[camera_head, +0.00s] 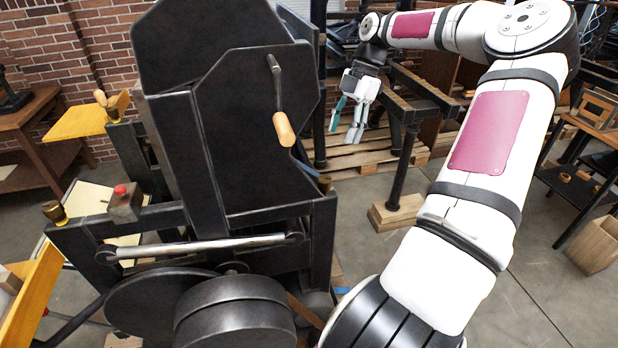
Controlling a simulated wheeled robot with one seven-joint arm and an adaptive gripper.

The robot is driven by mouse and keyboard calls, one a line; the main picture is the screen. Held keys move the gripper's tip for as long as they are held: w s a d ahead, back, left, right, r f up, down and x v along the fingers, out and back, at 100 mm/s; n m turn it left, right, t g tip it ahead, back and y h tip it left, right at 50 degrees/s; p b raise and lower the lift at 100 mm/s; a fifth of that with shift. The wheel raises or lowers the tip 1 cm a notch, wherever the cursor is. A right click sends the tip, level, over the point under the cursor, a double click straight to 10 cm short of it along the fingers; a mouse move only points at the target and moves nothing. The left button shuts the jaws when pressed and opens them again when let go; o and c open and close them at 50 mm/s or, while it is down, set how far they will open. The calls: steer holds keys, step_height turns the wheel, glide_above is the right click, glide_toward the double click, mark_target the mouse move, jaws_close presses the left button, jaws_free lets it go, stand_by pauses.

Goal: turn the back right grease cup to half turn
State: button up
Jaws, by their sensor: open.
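The dark metal press (250,120) fills the left and middle of the head view. A small brass cup (325,184) shows at the right end of its frame, partly cut off by dark metal. Another brass cup (54,211) stands on the left end of the frame. I cannot tell for sure which cup is the back right one, or how far any cup is turned. My gripper (347,119) hangs open and empty beyond the press's right side, with its fingers pointing down. It is apart from both cups.
A crank with a wooden handle (283,128) sticks out of the press's side. A red button box (125,203) sits at the left. Behind my gripper are a wooden pallet (350,160) and dark metal frames. A shelf with wooden parts (590,140) stands at the right.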

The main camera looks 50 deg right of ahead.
mark_target(325, 178)
steer(key=p+x, duration=0.1)
steer(key=x, duration=1.3)
steer(key=shift+d, duration=0.1)
steer(key=c, duration=1.2)
